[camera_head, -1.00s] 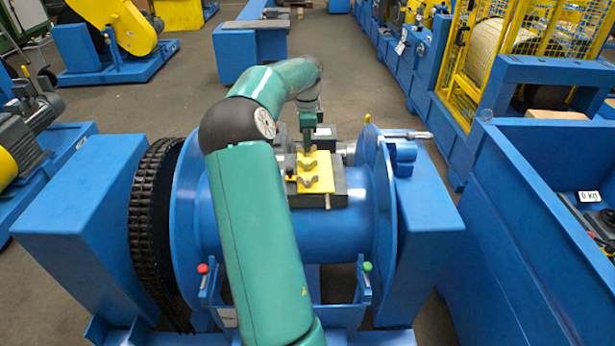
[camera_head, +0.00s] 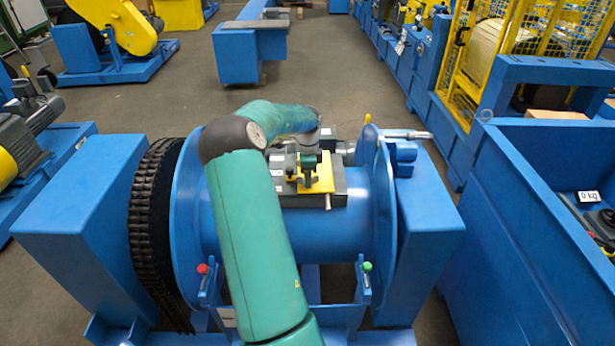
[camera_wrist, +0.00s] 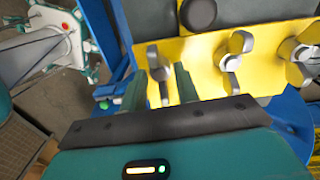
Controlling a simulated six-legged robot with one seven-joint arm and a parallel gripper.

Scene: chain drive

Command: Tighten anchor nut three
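A yellow plate (camera_head: 325,177) lies on the grey block on top of the blue drum. In the wrist view, three grey wing nuts stand along the yellow plate (camera_wrist: 205,80): a left one (camera_wrist: 157,72), a middle one (camera_wrist: 233,58) and a right one (camera_wrist: 301,58), partly cut by the frame edge. My gripper (camera_wrist: 160,92) has its two green fingers apart, one on each side of the left wing nut. I cannot tell whether they touch it. In the head view, my gripper (camera_head: 307,174) is low over the near part of the plate and hides the nuts there.
The drum (camera_head: 335,225) has a black chain (camera_head: 152,225) at its left and a flange (camera_head: 382,210) at its right. A dark round knob (camera_wrist: 199,13) stands on the plate near the top of the wrist view. A blue bin (camera_head: 530,190) stands at the right.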

